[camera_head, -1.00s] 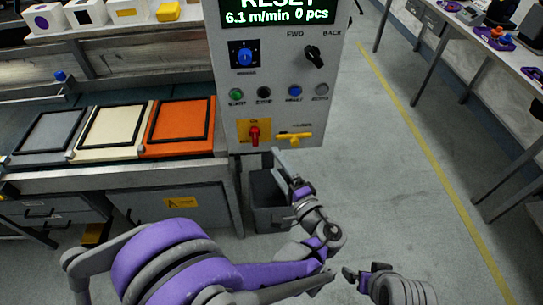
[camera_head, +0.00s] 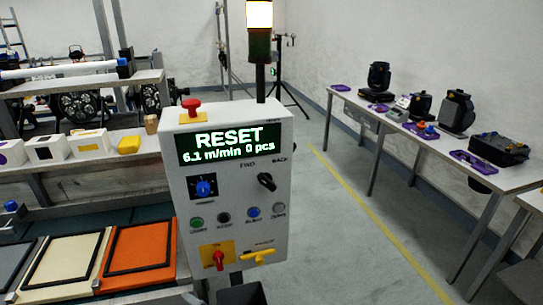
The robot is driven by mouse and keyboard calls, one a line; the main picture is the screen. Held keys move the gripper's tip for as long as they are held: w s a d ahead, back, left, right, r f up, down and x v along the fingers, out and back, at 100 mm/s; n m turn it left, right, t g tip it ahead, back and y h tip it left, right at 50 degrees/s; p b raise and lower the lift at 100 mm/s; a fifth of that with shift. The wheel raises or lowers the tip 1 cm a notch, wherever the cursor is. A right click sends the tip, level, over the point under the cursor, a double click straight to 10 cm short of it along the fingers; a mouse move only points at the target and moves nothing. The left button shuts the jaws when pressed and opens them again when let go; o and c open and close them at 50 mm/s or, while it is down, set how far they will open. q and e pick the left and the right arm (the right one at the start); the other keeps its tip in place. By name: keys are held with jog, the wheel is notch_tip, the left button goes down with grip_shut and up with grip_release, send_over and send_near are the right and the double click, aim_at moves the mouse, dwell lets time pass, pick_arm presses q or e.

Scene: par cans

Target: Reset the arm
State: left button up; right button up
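Neither of my grippers shows in the head view now, and no part of my arms can be made out with certainty. A grey control box (camera_head: 268,222) stands in the middle. Its screen (camera_head: 229,143) reads "RESET" and "6.1 m/min 0 pcs". Below the screen are a blue knob (camera_head: 203,188), a black switch (camera_head: 267,182) and a row of small buttons. A red switch on a yellow plate (camera_head: 217,256) and a yellow handle (camera_head: 258,256) sit at the bottom. A red mushroom button (camera_head: 191,106) is on top.
An orange panel (camera_head: 140,247) and a cream panel (camera_head: 66,260) lie on the bench at left. White boxes (camera_head: 89,143) stand on a shelf. A light tower (camera_head: 259,45) rises behind the box. A long table (camera_head: 408,126) with lamps runs along the right. The floor between is clear.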

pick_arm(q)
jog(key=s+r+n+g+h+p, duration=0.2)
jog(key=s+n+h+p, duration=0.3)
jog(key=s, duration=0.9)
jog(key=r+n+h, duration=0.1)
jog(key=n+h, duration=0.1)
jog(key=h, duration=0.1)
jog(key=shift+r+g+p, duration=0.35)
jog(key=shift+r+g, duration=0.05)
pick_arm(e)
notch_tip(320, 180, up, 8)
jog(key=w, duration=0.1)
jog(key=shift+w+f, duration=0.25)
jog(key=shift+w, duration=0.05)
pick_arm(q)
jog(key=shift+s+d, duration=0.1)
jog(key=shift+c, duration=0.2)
